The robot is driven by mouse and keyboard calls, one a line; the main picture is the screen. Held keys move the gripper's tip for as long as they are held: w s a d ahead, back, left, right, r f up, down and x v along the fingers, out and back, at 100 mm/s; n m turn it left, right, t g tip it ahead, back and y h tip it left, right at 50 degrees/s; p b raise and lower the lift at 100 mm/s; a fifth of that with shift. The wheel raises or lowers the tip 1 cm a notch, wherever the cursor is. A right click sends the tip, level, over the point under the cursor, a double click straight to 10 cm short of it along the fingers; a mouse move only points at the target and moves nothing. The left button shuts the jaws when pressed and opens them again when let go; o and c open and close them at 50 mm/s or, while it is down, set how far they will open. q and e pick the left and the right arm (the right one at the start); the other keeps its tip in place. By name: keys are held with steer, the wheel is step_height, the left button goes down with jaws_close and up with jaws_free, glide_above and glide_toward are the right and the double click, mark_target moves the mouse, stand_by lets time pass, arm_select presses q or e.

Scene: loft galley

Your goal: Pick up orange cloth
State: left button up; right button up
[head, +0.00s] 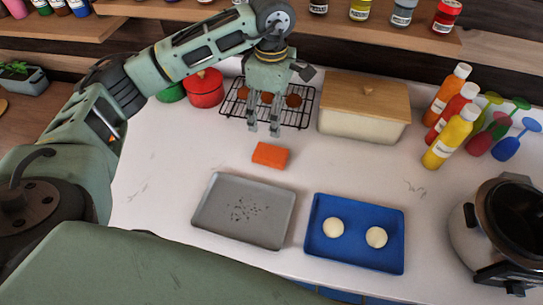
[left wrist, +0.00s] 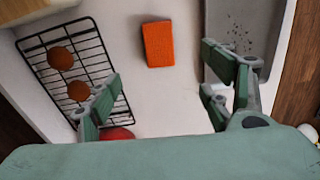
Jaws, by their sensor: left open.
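The orange cloth (head: 270,155) is a small folded block lying flat on the white counter, behind the grey tray. It also shows in the left wrist view (left wrist: 158,44), near the top middle. My left gripper (head: 264,132) is open and empty, above the counter just behind the cloth and in front of the cooling rack. In the left wrist view its fingers (left wrist: 165,92) are spread wide, with the cloth beyond the gap and not touched. My right gripper is not in view.
A grey tray (head: 212,214) with dark crumbs and a blue tray (head: 354,259) with two pale rounds lie in front. A wire rack (head: 233,104) with brown round items, a bread box (head: 362,122) and a red pot (head: 205,91) stand behind. Bottles (head: 452,138) and a cooker (head: 480,235) are right.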

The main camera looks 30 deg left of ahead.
arm_select(q)
steer(key=f, duration=0.1)
steer(key=b, duration=0.7)
glide_above(271, 153)
step_height(271, 153, down, 6)
steer(key=shift+d+f, duration=0.1)
steer(key=shift+f, duration=0.1)
steer(key=shift+s+f, duration=0.1)
steer(key=shift+f, duration=0.3)
steer(key=f+p, duration=0.1)
steer(key=f, duration=0.2)
steer(key=f+p, duration=0.2)
steer(key=f, duration=0.2)
steer(key=shift+a, duration=0.2)
steer(key=shift+f, duration=0.3)
steer(key=shift+c, duration=0.2)
steer(key=c, duration=1.1)
